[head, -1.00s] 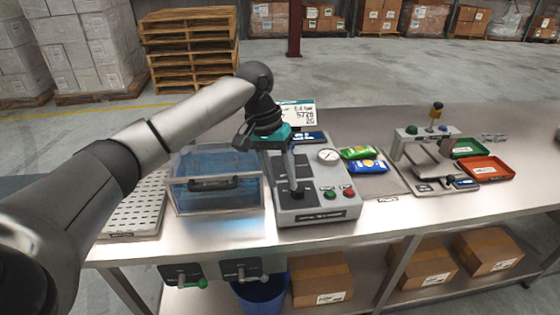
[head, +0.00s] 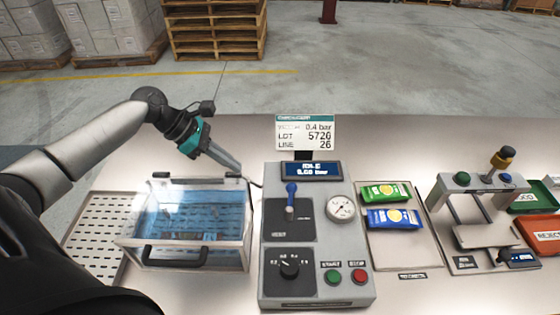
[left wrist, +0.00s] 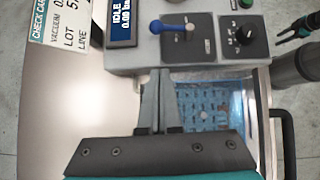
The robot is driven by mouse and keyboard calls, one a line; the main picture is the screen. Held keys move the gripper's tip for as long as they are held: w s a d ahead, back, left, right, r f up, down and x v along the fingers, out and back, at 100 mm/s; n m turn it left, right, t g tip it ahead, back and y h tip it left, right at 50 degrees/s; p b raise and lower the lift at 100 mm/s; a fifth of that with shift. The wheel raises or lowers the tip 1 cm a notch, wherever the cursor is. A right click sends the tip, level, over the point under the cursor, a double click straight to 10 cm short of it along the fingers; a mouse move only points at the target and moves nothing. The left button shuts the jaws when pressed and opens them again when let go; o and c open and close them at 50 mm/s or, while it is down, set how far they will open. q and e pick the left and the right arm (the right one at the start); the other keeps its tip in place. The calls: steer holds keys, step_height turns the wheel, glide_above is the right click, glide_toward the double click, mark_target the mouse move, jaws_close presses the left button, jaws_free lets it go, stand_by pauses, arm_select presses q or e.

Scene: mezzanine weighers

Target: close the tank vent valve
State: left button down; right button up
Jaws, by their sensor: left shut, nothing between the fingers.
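A blue-handled lever (head: 291,195) stands on the dark upper plate of the grey control box (head: 270,260), its blue end pointing towards the box's display. The plate's label is too small to read. The lever also shows in the left wrist view (left wrist: 172,26). My left gripper (head: 237,167) is shut and empty, above the back right corner of the clear-lidded tank (head: 248,240), left of the lever and apart from it. Its closed fingers show in the left wrist view (left wrist: 161,72). My right gripper (left wrist: 289,35) shows small at the upper right there; its jaws are unclear.
The display (head: 311,170) reads IDLE, 0.00 bar. The box carries a black knob (head: 289,266), a gauge (head: 340,207), a green button (head: 332,277) and a red button (head: 358,277). A card (head: 306,133) stands behind. Green (head: 385,194) and blue (head: 394,217) packets lie right.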

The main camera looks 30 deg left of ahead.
mark_target(246, 182)
arm_select(q)
steer(key=shift+w+a, duration=0.1)
steer(key=shift+a, duration=0.05)
steer(key=b+x, duration=0.1)
steer(key=x, duration=0.3)
steer(key=shift+d+f, duration=0.2)
steer(key=shift+f, duration=0.05)
steer(key=w+d+f, duration=0.1)
steer(key=d+f, duration=0.1)
steer(key=w+d+f, duration=0.2)
steer(key=shift+w+d+f+b, duration=0.2)
steer(key=shift+w+d+b, duration=0.1)
steer(key=shift+d+b, duration=0.05)
steer(key=shift+w+d+f, duration=0.15)
steer(key=shift+w+d, duration=0.25)
steer(key=shift+d, duration=0.1)
arm_select(e)
steer(key=shift+s+d+f, duration=0.15)
steer(key=shift+f, duration=0.7)
steer(key=shift+r, duration=0.1)
